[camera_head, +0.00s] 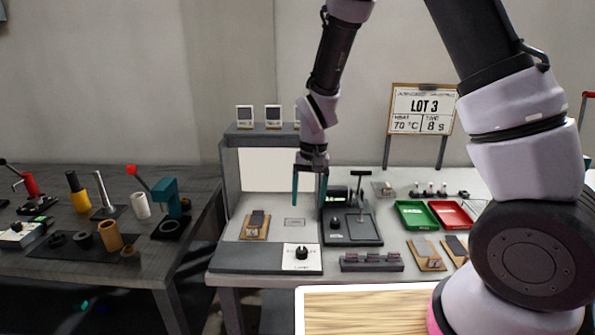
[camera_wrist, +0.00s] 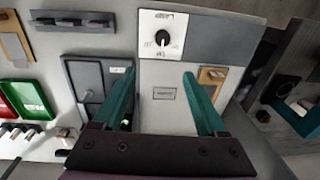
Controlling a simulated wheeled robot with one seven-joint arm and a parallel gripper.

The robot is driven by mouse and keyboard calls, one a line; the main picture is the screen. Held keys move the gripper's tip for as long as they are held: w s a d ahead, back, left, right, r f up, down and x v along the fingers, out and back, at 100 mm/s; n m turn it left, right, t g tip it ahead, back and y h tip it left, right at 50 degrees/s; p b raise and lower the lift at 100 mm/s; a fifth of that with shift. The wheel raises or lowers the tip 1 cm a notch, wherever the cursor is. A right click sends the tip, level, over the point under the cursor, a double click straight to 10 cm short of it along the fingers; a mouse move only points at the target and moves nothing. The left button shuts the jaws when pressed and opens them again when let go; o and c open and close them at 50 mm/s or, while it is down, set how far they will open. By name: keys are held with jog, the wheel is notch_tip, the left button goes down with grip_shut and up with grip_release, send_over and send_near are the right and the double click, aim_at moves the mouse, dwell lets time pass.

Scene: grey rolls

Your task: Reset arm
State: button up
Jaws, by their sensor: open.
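My gripper (camera_head: 309,190) hangs pointing down over the middle workbench, in front of the white-backed booth (camera_head: 262,170). Its two teal fingers are spread apart with nothing between them. In the wrist view my gripper (camera_wrist: 157,85) is also open. Below and between the fingers there is only the bare light floor of the booth with a small label plate (camera_wrist: 164,93). My arm comes down from the top of the head view, and its large links cover the right side of that view.
A dial panel (camera_head: 301,256) and a grey lever device (camera_head: 352,228) stand near my gripper. A wooden block with a dark top (camera_head: 255,224) lies in the booth. Green (camera_head: 414,214) and red (camera_head: 452,214) trays sit to the right. The left table (camera_head: 60,262) holds several tools.

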jog(key=s+d+r+m+t+y, duration=0.1)
jog(key=d+r, duration=0.4)
jog(key=r, duration=0.5)
jog(key=d+r+m+t+y, duration=0.1)
jog(key=d+r, duration=0.5)
jog(key=r, duration=0.3)
jog(key=s+d+r+m+t, duration=0.1)
jog(key=s+d+r+t, duration=0.3)
jog(key=s+d+r, duration=0.6)
notch_tip(320, 180, up, 2)
jog(key=s, duration=0.3)
jog(key=shift+r+m+t+h, duration=0.15)
jog(key=shift+m+t+h, duration=0.25)
